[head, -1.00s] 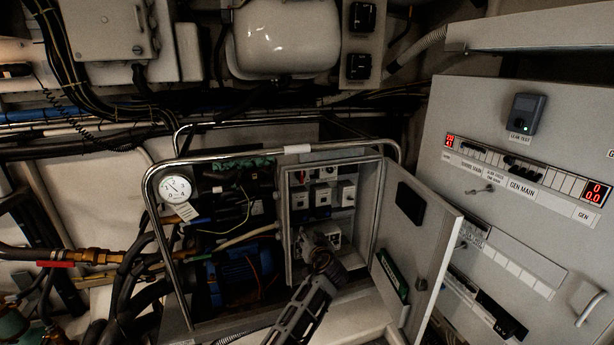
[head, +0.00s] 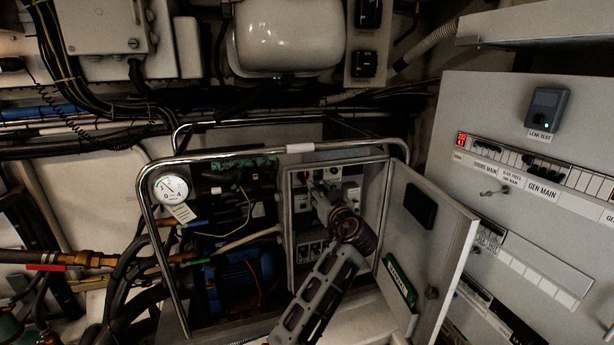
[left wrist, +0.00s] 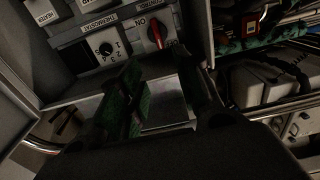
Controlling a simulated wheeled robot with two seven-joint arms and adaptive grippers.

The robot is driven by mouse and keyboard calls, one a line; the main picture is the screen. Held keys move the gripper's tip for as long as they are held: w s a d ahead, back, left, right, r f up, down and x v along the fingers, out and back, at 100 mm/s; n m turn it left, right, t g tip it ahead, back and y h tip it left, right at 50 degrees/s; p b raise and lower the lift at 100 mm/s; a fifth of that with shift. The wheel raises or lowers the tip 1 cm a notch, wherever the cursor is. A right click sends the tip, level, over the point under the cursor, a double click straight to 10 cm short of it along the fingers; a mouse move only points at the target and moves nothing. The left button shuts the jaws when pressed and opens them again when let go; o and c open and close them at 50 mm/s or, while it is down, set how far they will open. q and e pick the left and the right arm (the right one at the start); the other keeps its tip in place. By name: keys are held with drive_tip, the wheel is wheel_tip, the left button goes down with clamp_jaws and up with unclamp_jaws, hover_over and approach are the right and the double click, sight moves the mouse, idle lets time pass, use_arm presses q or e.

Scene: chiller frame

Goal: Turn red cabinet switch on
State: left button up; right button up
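The red switch (left wrist: 156,34) is a red handle on a dark round base in the open grey cabinet (head: 288,225). The left wrist view shows it upside down beside an "ON" label, its handle slightly slanted. In the head view the red switch (head: 307,177) is a small red mark in the upper part of the cabinet. My left gripper (head: 318,190) is at the cabinet opening, just below the switch. In the left wrist view the left gripper (left wrist: 162,85) has its fingers apart with nothing between them, short of the handle. My right gripper is out of view.
A black thermostat dial (left wrist: 106,48) sits beside the switch. The open cabinet door (head: 440,225) stands close to the right of my arm. A metal tube frame (head: 230,155) surrounds the unit, with a blue motor (head: 237,280) at left. A large panel (head: 470,110) stands at right.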

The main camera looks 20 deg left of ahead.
sight(305, 173)
use_arm(q)
drive_tip(key=shift+p+x, duration=0.35)
drive_tip(key=shift+x, duration=6.5)
drive_tip(key=shift+s, duration=0.1)
drive_tip(key=shift+c, duration=0.3)
clamp_jaws()
